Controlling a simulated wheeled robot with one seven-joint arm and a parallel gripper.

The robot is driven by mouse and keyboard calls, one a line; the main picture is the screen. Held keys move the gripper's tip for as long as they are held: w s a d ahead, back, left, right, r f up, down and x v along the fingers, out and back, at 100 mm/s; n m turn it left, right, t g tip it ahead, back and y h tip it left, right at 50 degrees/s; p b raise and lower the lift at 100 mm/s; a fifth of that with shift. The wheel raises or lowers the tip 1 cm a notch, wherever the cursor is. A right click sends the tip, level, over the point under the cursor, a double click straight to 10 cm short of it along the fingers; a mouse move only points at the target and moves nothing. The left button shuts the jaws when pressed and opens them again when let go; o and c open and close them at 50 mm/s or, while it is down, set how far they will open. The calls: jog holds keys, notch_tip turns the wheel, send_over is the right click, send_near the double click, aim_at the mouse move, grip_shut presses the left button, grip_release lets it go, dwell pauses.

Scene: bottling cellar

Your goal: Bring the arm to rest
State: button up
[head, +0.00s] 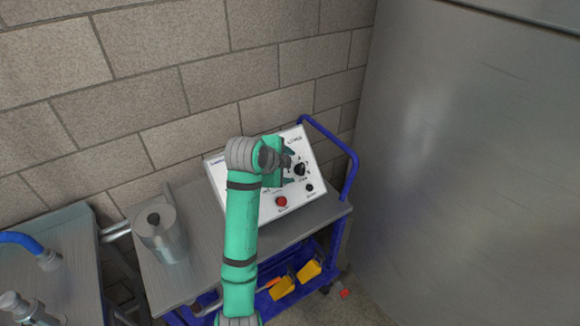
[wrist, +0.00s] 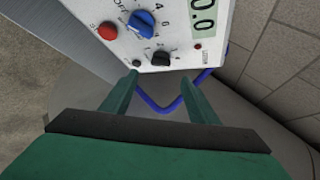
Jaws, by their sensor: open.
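My gripper (head: 287,167) is at the end of my green arm, in front of a white control panel (head: 311,150) in the head view. In the wrist view its two fingers (wrist: 160,78) are apart with nothing between them. Beyond the fingertips, the panel (wrist: 180,55) shows a red button (wrist: 107,31), a blue knob (wrist: 140,23), a black knob (wrist: 160,58) and a display (wrist: 205,15). The fingers appear apart from the knobs. In the head view my gripper and arm hide part of the panel.
The panel stands on a grey-topped cart (head: 200,265) with a blue handle (head: 352,170). A metal cylinder (head: 165,245) stands left on it. Yellow items (head: 283,288) lie below. Another table (head: 60,280) is at left. A block wall (head: 190,90) is behind; a large metal surface (head: 470,150) is right.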

dwell(0.3)
